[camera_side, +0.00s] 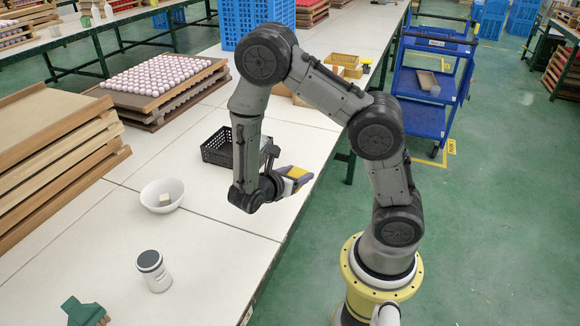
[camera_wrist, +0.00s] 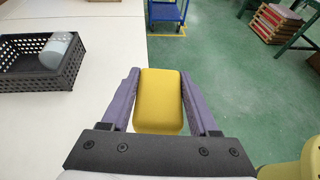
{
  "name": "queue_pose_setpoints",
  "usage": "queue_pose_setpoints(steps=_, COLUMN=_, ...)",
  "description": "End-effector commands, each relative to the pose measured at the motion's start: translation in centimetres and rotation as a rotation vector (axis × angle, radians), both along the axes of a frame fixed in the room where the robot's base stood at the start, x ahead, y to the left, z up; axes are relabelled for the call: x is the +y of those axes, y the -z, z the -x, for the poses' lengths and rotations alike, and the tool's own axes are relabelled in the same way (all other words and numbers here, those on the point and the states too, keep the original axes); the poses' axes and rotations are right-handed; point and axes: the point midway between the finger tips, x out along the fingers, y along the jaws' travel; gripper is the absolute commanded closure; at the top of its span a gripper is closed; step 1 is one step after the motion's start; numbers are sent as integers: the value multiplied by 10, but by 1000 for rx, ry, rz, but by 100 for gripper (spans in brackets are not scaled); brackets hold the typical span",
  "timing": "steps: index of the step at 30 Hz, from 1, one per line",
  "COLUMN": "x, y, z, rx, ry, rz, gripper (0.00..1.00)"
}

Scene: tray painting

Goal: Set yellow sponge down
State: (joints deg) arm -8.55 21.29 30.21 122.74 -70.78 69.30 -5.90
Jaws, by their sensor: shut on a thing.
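The yellow sponge (camera_wrist: 160,100) is a rounded block between the two purple fingers of my gripper (camera_wrist: 162,98) in the wrist view. Both fingers press against its sides. In the side view my gripper (camera_side: 292,180) is near the right edge of the white table (camera_side: 240,255), with a bit of the sponge (camera_side: 297,172) showing. In the wrist view the table edge runs just left of the sponge, with green floor behind it. I cannot tell how high the sponge is above the table.
A black crate (camera_side: 217,150) stands left of my gripper; the wrist view shows a pale cylinder (camera_wrist: 58,48) in it. A white bowl (camera_side: 161,195) holds a small pale block. The table between is clear.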

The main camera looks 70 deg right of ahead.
Motion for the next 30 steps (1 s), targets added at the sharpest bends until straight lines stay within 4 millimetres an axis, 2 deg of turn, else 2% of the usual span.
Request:
queue_pose_setpoints(steps=2, x=2, y=0, z=-2, rx=1, ry=-27, rz=0, gripper=99)
queue_pose_setpoints(steps=5, x=5, y=3, z=-21, rx=-1, ry=-101, rz=0, gripper=99)
queue_pose_setpoints(steps=8, x=3, y=7, z=-53, rx=-3, ry=-195, rz=-1, gripper=99)
queue_pose_setpoints(steps=11, x=-14, y=9, z=-89, rx=-3, ry=-271, rz=0, gripper=99)
queue_pose_setpoints(steps=15, x=-56, y=8, z=-129, rx=-3, ry=-342, rz=1, gripper=99)
queue_pose_setpoints(steps=18, x=-93, y=4, z=-146, rx=-4, ry=-366, rz=2, gripper=99)
queue_pose_setpoints(steps=21, x=-135, y=0, z=-153, rx=-2, ry=-372, rz=1, gripper=99)
queue_pose_setpoints(steps=26, x=-206, y=-7, z=-146, rx=-2, ry=-349, rz=2, gripper=99)
queue_pose_setpoints(steps=30, x=-263, y=-11, z=-120, rx=-1, ry=-287, rz=1, gripper=99)
